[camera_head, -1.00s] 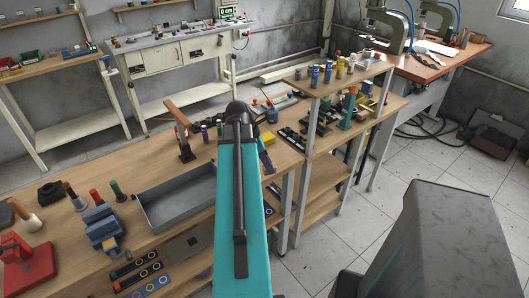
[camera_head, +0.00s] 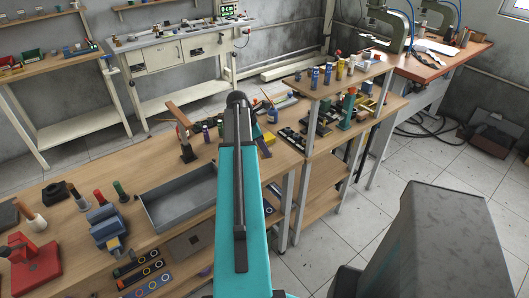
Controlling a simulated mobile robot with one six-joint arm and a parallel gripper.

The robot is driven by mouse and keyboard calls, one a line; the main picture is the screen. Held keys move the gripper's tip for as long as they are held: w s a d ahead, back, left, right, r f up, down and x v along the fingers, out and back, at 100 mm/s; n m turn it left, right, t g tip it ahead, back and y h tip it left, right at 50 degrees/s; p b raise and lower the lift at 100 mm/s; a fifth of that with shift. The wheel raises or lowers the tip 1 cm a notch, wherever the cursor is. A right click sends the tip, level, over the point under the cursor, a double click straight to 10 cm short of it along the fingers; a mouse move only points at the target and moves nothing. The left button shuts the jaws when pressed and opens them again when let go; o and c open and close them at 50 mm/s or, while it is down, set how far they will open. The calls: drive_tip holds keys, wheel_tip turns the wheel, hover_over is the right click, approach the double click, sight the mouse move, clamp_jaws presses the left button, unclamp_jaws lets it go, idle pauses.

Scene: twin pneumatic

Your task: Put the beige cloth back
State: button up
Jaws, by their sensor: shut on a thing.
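I cannot pick out the beige cloth in this view. My teal arm (camera_head: 241,200) rises up the middle of the picture over the front workbench, with its dark joint (camera_head: 237,98) at the top. A small part of my arm (camera_head: 256,130) shows to the right of it, low over the bench. My gripper is hidden behind the arm, so its jaws and anything in them do not show.
The wooden workbench (camera_head: 80,215) holds a grey metal tray (camera_head: 152,215), a blue vise (camera_head: 105,228) and a red press-like tool (camera_head: 30,262). A raised shelf (camera_head: 325,88) with several bottles stands at the right. Bare wood lies behind the tray.

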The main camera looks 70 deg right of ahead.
drive_tip(key=shift+w+d+f, duration=0.1)
drive_tip(key=shift+w+d, duration=0.15)
drive_tip(key=shift+d, duration=0.25)
drive_tip(key=shift+f+p, duration=0.75)
drive_tip(key=shift+f, duration=1)
drive_tip(key=shift+f, duration=0.1)
drive_tip(key=o, duration=0.9)
drive_tip(key=shift+r, duration=0.2)
drive_tip(key=shift+b+v, duration=1.2)
drive_tip(key=shift+v, duration=4.75)
drive_tip(key=shift+s, duration=0.1)
